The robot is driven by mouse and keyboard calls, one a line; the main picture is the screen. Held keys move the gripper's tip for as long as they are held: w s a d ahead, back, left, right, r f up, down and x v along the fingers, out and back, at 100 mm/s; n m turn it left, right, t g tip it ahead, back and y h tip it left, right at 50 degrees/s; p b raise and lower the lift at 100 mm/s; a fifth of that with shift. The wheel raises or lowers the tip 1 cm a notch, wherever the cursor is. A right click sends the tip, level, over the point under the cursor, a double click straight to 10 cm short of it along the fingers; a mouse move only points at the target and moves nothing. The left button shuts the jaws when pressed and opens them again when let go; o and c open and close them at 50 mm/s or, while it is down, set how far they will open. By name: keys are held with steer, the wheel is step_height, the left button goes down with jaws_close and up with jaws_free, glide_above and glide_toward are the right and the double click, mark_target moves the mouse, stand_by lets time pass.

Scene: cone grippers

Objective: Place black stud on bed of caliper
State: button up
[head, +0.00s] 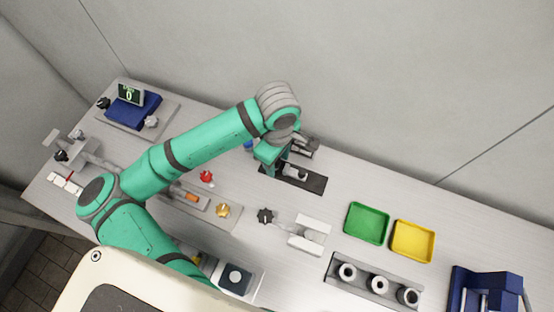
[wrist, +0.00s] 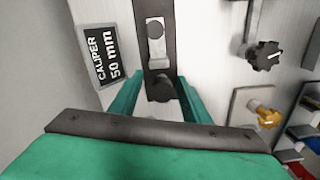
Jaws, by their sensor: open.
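The caliper shows as a dark strip (wrist: 170,45) with a grey block (wrist: 156,52) on it in the wrist view, and as a dark base (head: 308,181) in the head view. Its sign (wrist: 108,60) reads "CALIPER 50 mm". A dark, lobed round piece (wrist: 160,88), which looks like the black stud, is at the near end of the strip. My gripper (wrist: 158,98) is open with a finger on either side of this piece. I cannot tell whether the piece rests on the strip. In the head view my gripper (head: 270,160) hides it.
A black knob (head: 265,215) sits beside a grey fixture (head: 310,235). A gold knob (head: 222,210) and a red knob (head: 206,176) are left of it. Green (head: 366,223) and yellow (head: 412,241) trays, a three-ring block (head: 378,283) and a blue fixture (head: 486,290) stand to the right.

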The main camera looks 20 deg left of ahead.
step_height(320, 180, up, 12)
steer(key=shift+a, duration=0.2)
stand_by(0.7)
